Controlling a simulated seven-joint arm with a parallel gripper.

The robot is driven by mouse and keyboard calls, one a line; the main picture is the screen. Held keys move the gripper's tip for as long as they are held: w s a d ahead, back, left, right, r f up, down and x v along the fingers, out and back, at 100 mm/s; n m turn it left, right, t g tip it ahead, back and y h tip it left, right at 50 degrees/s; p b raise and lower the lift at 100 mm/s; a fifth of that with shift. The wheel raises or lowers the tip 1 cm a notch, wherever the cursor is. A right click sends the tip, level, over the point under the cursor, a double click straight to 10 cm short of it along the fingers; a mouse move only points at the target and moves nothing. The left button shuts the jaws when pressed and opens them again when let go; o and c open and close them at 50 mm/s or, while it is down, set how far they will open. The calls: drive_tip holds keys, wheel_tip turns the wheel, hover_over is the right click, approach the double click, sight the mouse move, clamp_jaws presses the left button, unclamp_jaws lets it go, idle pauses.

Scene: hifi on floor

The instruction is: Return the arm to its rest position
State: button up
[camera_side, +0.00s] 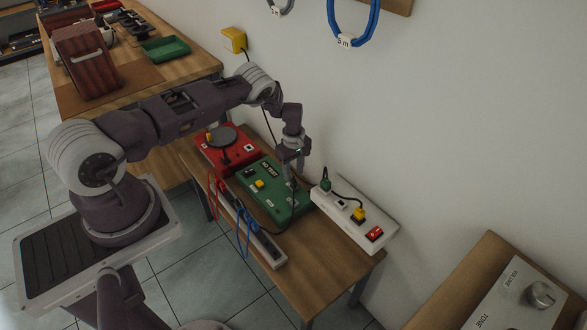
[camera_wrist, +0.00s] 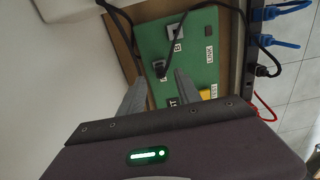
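My arm reaches from my base across to the low wooden table. My gripper (camera_side: 292,178) points down over the right end of the green tester box (camera_side: 268,190). In the wrist view, its two grey fingers (camera_wrist: 161,78) stand apart with a gap between them. A black plug (camera_wrist: 160,68) with a black cable sits on the green box (camera_wrist: 200,73), in line with that gap. Whether the fingers touch the plug cannot be told. Nothing is clearly held.
A white power strip (camera_side: 355,220) with a red switch lies to the right, close to the wall. A red box (camera_side: 226,150) stands behind the green one, and a strip with blue and red cables (camera_side: 250,232) lies in front. A wooden bench (camera_side: 150,75) is at the back left.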

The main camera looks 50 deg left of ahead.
wheel_tip(320, 180, up, 7)
idle(0.7)
drive_tip(key=s+d+r+m+t, duration=0.15)
drive_tip(key=d+r, duration=0.25)
drive_tip(key=r, duration=0.7)
drive_tip(key=s+d+r+m+h, duration=0.1)
drive_tip(key=d+r+m, duration=0.2)
drive_tip(key=r, duration=0.8)
drive_tip(key=s+d+r+m+t, duration=0.15)
drive_tip(key=d+r, duration=0.25)
drive_tip(key=r, duration=0.8)
drive_tip(key=s+d+r+m+t, duration=0.1)
drive_tip(key=s+d+r+m, duration=0.3)
drive_tip(key=s+r, duration=0.3)
drive_tip(key=s+d+r+m, duration=0.3)
drive_tip(key=s+d+r, duration=0.1)
drive_tip(key=s, duration=0.5)
drive_tip(key=s+f+m+t+y, duration=0.1)
drive_tip(key=s+m, duration=0.4)
drive_tip(key=s, duration=0.9)
drive_tip(key=shift+d+t, duration=0.3)
drive_tip(key=shift+d, duration=0.15)
